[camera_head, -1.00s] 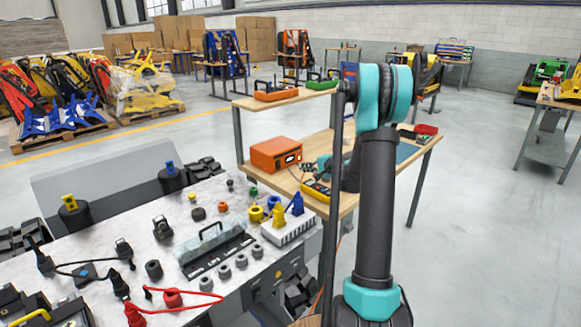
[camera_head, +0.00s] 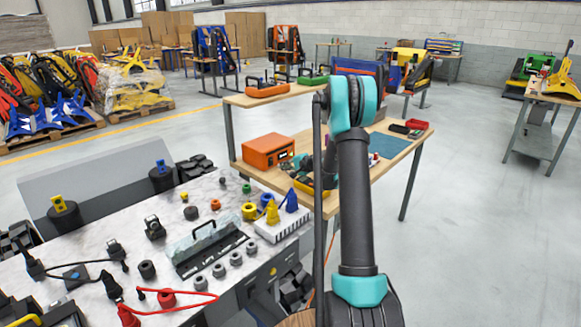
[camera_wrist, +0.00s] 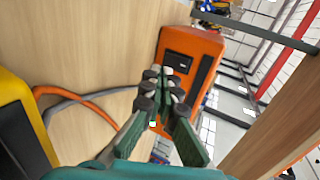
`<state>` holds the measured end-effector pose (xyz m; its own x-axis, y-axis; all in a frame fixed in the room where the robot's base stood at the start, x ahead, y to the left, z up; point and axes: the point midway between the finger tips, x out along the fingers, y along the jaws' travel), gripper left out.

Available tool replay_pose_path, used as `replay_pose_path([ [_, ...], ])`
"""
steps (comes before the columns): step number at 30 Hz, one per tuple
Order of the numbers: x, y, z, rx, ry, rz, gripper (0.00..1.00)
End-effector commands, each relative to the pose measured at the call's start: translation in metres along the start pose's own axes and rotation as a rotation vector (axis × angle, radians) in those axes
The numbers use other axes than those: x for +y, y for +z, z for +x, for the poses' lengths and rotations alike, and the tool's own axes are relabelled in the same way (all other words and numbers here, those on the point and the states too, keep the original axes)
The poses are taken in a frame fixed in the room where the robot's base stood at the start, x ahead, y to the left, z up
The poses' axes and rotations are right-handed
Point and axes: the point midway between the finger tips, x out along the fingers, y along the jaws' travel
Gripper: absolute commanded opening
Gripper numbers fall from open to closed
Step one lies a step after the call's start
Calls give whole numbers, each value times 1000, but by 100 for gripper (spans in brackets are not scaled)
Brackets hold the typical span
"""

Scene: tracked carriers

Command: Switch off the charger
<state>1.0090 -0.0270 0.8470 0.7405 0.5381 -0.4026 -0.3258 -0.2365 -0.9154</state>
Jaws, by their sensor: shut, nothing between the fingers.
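The charger appears to be the orange box (camera_head: 268,151) on the wooden workbench, left of my arm in the head view. In the wrist view the orange box (camera_wrist: 207,48) stands just beyond my fingertips, with a black switch panel (camera_wrist: 180,62) on the face toward me. My gripper (camera_wrist: 161,88) is shut and empty, its dark fingertips close in front of that face. They cover part of its lower area, and I cannot tell whether they touch it. In the head view my gripper is small and partly hidden by my arm. The switch position is too small to tell.
A yellow device (camera_wrist: 18,130) with orange and grey cables lies on the bench at the left of the wrist view. A grey table (camera_head: 100,240) with connectors stands left.

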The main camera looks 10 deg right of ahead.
Motion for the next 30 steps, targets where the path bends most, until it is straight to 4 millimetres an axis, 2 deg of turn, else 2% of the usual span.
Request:
replay_pose_path([
  [3,-5,1,19,-1,0,-1,0],
  [9,-10,0,37,-1,0,-1,0],
  [30,-11,0,48,1,0,0,0],
])
